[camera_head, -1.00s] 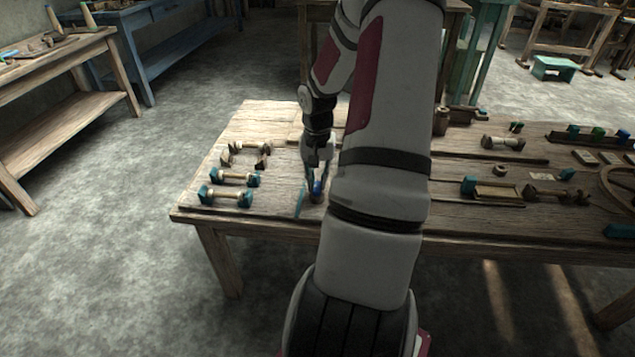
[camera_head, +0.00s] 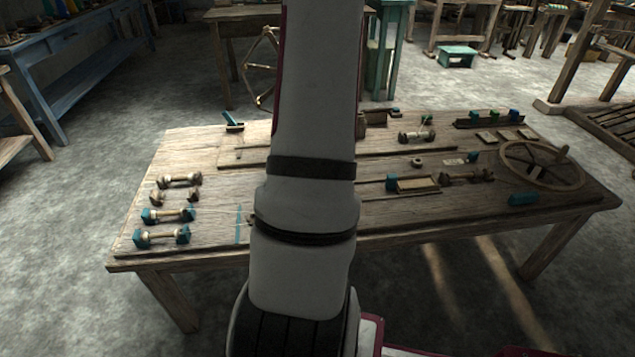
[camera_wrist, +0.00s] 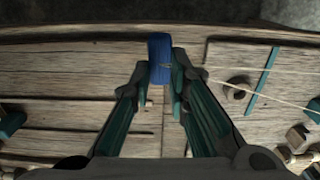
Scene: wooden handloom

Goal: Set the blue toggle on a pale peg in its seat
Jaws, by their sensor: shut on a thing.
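My gripper (camera_wrist: 162,82) shows in the wrist view, its two fingers shut on the blue toggle (camera_wrist: 160,50). The toggle is a blue block at the fingertips, seen against the wooden table. The pale peg is not clearly visible in the grip. In the head view my arm hides the gripper and the held toggle. A round dark-holed piece (camera_wrist: 238,86) lies on the table right of the gripper in the wrist view; I cannot tell whether it is the seat. A dark rack (camera_head: 490,123) at the table's back right carries teal, green and blue pieces.
A teal strip (camera_head: 238,224) lies left of my arm, near several spool-like pieces (camera_head: 163,236) at the table's left. A wooden wheel (camera_head: 541,164) and a small frame (camera_head: 415,185) occupy the right. Bare boards (camera_head: 430,215) show at the front right.

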